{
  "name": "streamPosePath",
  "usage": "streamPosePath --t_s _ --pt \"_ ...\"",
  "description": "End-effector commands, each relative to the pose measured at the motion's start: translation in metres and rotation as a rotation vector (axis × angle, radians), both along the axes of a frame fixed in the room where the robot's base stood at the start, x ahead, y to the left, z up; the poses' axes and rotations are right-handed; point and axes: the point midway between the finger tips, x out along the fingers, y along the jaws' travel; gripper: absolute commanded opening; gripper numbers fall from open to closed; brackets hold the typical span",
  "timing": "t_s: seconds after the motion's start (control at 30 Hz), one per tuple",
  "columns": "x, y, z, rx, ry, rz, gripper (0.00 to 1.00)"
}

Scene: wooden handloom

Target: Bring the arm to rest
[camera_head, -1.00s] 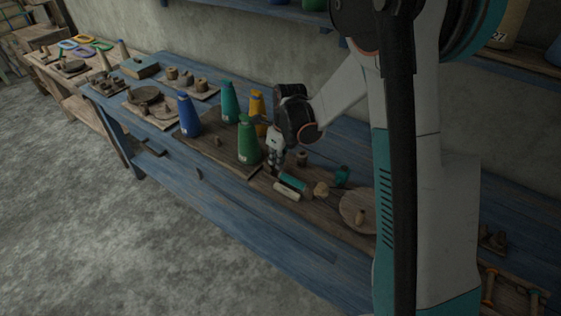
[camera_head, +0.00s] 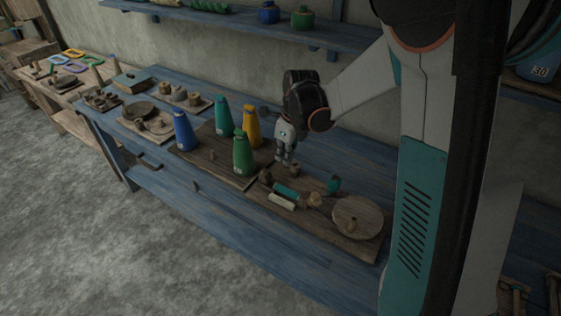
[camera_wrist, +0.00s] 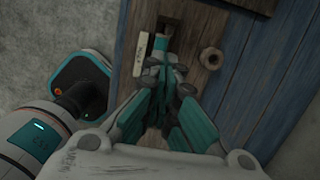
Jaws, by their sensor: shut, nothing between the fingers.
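My gripper (camera_head: 284,161) is shut and empty. In the head view it points down over the blue table (camera_head: 230,217), just right of the green cone (camera_head: 243,156) and above the small spools on a wooden board (camera_head: 341,240). A small brown wooden piece (camera_wrist: 211,58) lies to the right of the fingers. The exact height of the fingertips above the board is hard to tell.
Blue (camera_head: 184,131), teal (camera_head: 223,115) and yellow (camera_head: 252,125) cones stand left of and behind the gripper. A round wooden disc (camera_head: 357,218) lies to its right. A wall shelf (camera_head: 235,19) runs behind. The table's front strip is mostly clear.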

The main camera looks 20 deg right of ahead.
Motion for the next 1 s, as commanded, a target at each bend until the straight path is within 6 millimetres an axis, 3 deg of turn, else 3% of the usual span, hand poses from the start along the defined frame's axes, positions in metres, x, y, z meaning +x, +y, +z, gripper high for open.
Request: streamPosePath --t_s 0.1,0.47,0.8,1.0 --pt "-0.001 -0.002 0.012 0.000 0.000 -0.001 0.00" --pt "-0.010 0.001 0.028 -0.017 -0.022 0.076 0.00" --pt "-0.068 0.017 0.094 -0.192 -0.187 0.687 0.00" --pt "-0.110 0.026 0.123 -0.340 -0.272 1.081 0.00"
